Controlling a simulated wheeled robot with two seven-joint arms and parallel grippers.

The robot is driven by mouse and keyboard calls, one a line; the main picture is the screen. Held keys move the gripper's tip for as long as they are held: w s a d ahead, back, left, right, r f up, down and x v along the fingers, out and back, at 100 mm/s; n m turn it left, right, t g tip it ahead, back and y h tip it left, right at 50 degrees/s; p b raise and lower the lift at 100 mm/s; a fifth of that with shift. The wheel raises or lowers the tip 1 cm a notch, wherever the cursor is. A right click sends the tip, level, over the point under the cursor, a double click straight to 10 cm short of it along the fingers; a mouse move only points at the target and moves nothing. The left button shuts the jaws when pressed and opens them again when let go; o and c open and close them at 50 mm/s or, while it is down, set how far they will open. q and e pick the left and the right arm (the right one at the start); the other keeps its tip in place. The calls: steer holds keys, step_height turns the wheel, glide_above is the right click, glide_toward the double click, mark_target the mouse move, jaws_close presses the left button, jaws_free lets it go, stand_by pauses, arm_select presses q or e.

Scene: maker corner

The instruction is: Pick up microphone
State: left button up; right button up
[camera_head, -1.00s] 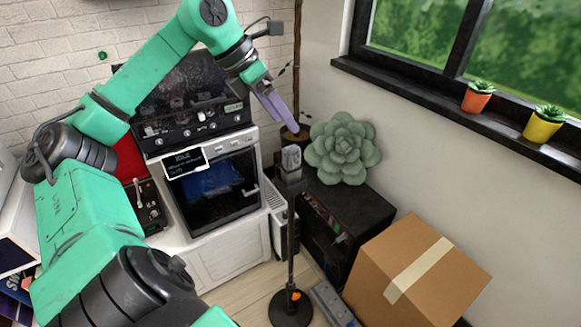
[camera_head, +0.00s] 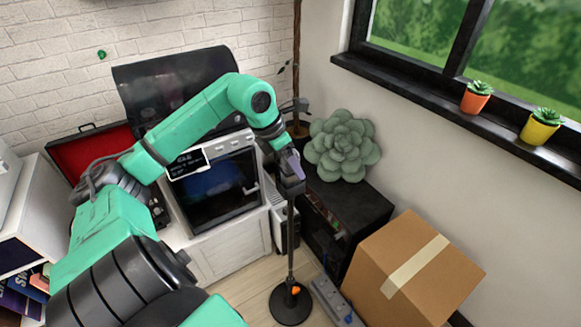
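The microphone (camera_head: 292,187) stands upright on a black stand (camera_head: 291,235) with a round base on the floor. Its dark lower body shows, while its grey head is mostly covered by my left gripper. My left gripper (camera_head: 293,167) comes in from the left with purple-grey fingers pointing down at the microphone's head. The fingers overlap the head in this view. I cannot tell whether they touch it or how far apart they are. My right gripper is not in view.
A cardboard box (camera_head: 425,260) and a power strip (camera_head: 331,298) are right of the stand. A black cabinet (camera_head: 360,210) with a green succulent (camera_head: 342,147) stands behind it. A white-fronted machine (camera_head: 215,185) is at left. Potted plants sit on the window sill (camera_head: 430,97).

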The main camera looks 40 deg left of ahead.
arm_select(q)
jaws_close()
steer(key=shift+r, duration=0.1)
